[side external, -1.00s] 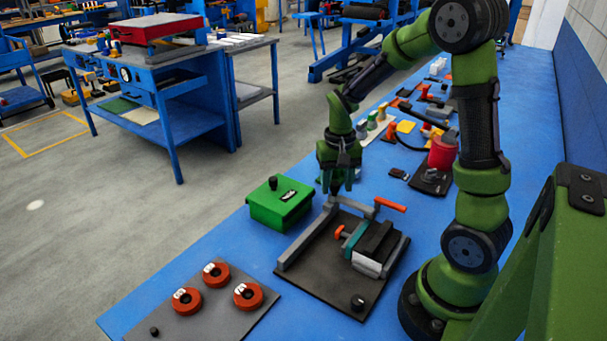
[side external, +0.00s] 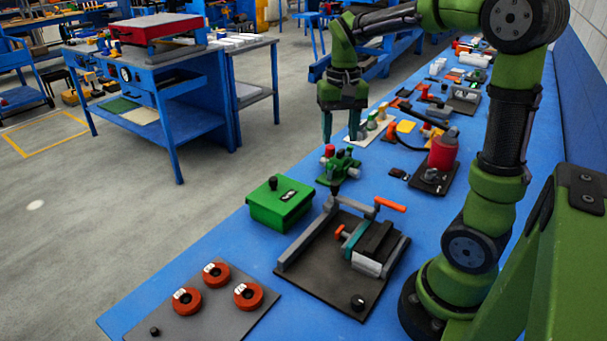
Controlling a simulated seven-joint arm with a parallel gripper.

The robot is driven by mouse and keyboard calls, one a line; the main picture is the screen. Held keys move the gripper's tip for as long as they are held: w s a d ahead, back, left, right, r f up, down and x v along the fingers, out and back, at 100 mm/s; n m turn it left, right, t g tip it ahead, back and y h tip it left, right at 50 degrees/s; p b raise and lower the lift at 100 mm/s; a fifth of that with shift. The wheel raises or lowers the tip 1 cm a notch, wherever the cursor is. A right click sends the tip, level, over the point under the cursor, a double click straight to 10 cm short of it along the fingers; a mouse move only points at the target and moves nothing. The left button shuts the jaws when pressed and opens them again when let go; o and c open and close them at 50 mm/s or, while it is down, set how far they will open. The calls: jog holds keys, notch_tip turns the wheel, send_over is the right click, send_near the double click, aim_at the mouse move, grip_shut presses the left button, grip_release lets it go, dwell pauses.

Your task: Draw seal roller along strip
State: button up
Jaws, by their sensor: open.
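My gripper (side external: 341,136) is open and empty, with its two fingers pointing down. It hangs above a small green fixture (side external: 341,166) with a red knob, in the middle of the bench. A dark baseplate (side external: 325,285) in front carries a grey rail (side external: 305,240), a crossbar with an orange handle (side external: 390,204), a teal piece (side external: 354,238) and a black-topped block (side external: 373,238) with a pale side. I cannot tell for sure which part is the seal roller or which is the strip.
A green box (side external: 280,206) with a black knob stands left of the baseplate. A grey plate (side external: 235,310) with orange rings (side external: 249,295) lies at the front left. A red canister (side external: 442,152) and several small tools stand further back right. Blue bench shows between them.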

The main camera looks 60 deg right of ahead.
jog(key=shift+r, duration=1.55)
jog(key=s+a+n+t+y, duration=0.1)
jog(key=s+a+n+t, duration=0.1)
jog(key=a, duration=0.6)
jog(key=s+a+f+n+t+y, duration=0.1)
jog(key=s+a+n+t, duration=0.2)
jog(key=s+a+t, duration=0.2)
jog(key=s+a, duration=0.1)
jog(key=a, duration=0.2)
